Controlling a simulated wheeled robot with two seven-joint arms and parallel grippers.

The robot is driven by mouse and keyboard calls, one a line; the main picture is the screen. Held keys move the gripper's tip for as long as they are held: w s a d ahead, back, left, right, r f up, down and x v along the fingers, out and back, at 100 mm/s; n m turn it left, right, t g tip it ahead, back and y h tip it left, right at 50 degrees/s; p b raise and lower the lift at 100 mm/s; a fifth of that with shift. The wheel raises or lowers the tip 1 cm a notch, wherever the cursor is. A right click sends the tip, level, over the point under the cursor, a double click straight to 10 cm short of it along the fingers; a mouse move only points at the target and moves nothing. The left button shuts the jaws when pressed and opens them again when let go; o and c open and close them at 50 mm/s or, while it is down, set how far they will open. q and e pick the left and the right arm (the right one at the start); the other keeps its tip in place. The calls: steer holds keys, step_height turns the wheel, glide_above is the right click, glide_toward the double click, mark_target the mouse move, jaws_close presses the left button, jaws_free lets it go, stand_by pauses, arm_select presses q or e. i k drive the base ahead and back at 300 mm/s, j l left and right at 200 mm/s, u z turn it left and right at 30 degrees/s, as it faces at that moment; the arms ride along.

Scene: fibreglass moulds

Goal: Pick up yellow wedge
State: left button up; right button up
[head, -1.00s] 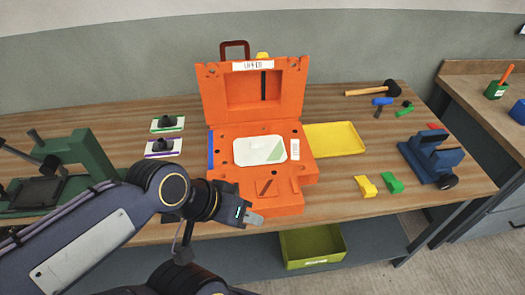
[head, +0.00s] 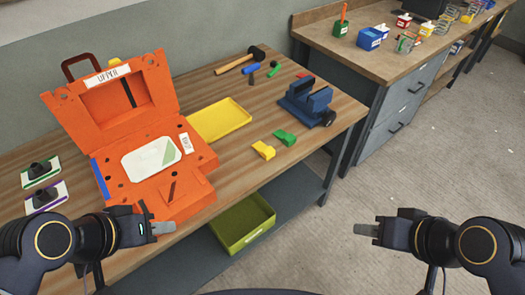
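The yellow wedge (head: 264,150) lies on the wooden table, right of the orange mould and near the table's front edge. A green wedge (head: 285,137) lies just behind and to the right of it. My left gripper (head: 163,228) is at the front edge of the table by the orange mould, to the left of the yellow wedge and apart from it. My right gripper (head: 366,230) is over the floor in front of the table, to the right of the yellow wedge. I see both grippers side-on, so their finger gaps do not show. Neither visibly holds anything.
The open orange mould (head: 178,205) stands on the left of the table. A yellow tray (head: 219,122) lies behind the wedges and a blue vise (head: 308,104) stands to their right. A green bin (head: 240,222) sits on the lower shelf. The floor at right is clear.

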mark_target(267, 153)
steer(key=i+u, duration=0.2)
steer(key=u, duration=0.2)
steer(key=i+l+u, duration=0.15)
steer(key=u, duration=0.2)
steer(key=i+l+u, duration=0.15)
steer(key=u, duration=0.25)
